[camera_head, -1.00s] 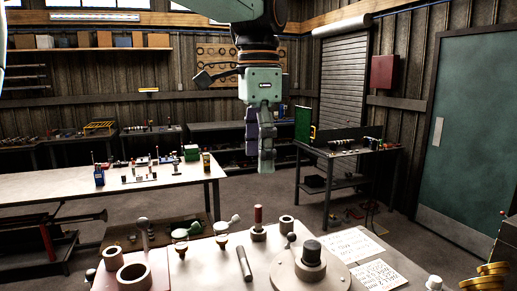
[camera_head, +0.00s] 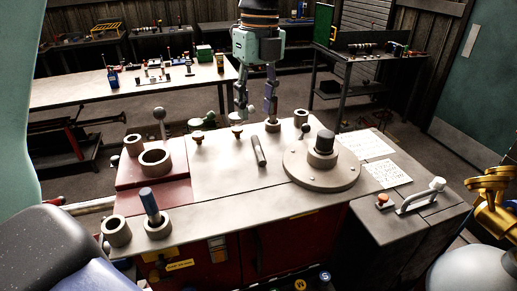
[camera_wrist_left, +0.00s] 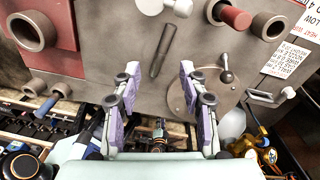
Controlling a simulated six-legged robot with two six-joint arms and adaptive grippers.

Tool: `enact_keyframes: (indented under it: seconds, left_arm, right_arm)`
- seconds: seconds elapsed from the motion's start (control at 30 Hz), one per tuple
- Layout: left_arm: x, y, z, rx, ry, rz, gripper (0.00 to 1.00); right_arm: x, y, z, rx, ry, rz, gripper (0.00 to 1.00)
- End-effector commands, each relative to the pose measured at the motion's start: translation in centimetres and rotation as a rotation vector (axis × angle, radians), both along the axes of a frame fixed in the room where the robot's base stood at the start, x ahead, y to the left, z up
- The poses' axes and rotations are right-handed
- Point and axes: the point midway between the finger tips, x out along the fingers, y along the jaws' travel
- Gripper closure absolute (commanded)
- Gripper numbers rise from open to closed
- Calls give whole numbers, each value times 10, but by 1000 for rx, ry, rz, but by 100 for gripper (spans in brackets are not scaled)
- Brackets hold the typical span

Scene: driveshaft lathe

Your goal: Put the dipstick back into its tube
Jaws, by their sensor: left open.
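A dark rod (camera_head: 259,151), which I take for the dipstick, lies on the pale machine top (camera_head: 215,165). In the left wrist view the rod (camera_wrist_left: 162,50) appears beyond and between the fingers. My left gripper (camera_head: 256,112) is open and empty, fingers down, above the back of the machine. It also shows open in the left wrist view (camera_wrist_left: 160,72). A red plug (camera_wrist_left: 235,17) sits in another. Which tube belongs to the dipstick I cannot tell. My right gripper is not recognisable.
A round flange with a dark knob (camera_head: 324,141) stands right of the rod. Two paper notes (camera_head: 365,143) lie farther right, near a lever handle (camera_head: 420,196). A long workbench (camera_head: 85,90) stands behind. The top around the rod is clear.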

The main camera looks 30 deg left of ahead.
Motion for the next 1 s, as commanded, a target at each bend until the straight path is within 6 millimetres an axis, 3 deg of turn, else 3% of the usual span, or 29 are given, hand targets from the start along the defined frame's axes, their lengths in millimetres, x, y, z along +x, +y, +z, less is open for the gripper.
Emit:
enact_keyframes:
  seconds: [0.1, 0.3, 0.47, 1.0]
  left_arm:
    - [4, 2, -3, 0, -21, -187, 57]
    - [9, 2, -3, -2, -38, -344, 57]
    - [8, 2, -15, -4, -35, -357, 57]
    - [7, 4, -78, -4, -35, -354, 57]
  right_arm:
    - [0, 0, 0, 0, 0, 0, 60]
    - [0, 0, 0, 0, 0, 0, 60]
    - [0, 0, 1, 0, 0, 0, 60]
    - [0, 0, 14, 0, 0, 0, 60]
